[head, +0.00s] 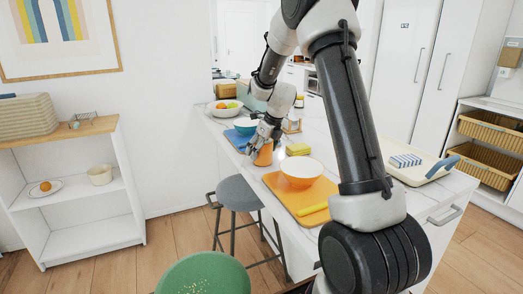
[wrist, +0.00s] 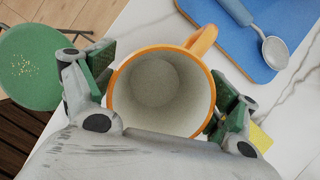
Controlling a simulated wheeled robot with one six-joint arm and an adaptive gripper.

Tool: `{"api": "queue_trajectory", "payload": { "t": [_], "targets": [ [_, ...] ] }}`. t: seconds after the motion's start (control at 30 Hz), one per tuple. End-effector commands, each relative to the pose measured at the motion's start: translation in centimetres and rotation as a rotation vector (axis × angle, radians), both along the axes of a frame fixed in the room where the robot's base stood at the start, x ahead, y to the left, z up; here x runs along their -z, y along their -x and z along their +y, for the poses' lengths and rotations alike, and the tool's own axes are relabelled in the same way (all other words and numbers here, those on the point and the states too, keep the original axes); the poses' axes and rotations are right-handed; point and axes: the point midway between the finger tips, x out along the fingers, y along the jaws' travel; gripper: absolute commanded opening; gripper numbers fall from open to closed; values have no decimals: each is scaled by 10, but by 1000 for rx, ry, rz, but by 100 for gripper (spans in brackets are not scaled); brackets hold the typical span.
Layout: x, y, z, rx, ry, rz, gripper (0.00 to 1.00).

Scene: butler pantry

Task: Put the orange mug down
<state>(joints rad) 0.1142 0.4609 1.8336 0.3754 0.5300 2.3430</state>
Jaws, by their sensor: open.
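The orange mug (head: 265,157) is upright at the counter's near-left edge in the head view, partly covered by my gripper (head: 262,146). In the wrist view I look down into the mug (wrist: 160,85); it is empty, with a pale inside, an orange rim and its handle pointing up and right. My gripper (wrist: 165,97) is open, with one finger on each side of the mug. The right finger is close to the wall; whether either pad touches is unclear. The mug appears to stand on the white marbled counter (wrist: 290,110), but its base is hidden.
Stools stand below the counter edge.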

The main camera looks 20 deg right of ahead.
Motion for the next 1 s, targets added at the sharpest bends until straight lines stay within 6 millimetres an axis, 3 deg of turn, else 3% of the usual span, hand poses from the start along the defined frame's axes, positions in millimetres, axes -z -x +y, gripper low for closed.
{"api": "queue_trajectory", "payload": {
  "t": [0.27,0.63,0.87,1.0],
  "targets": [
    [-13,4,-2,0,-1,-2,87],
    [-87,31,-13,1,1,-3,87],
    [-112,43,-17,-8,4,-3,87],
    [-130,64,-11,-156,66,-25,87]
  ]
}}
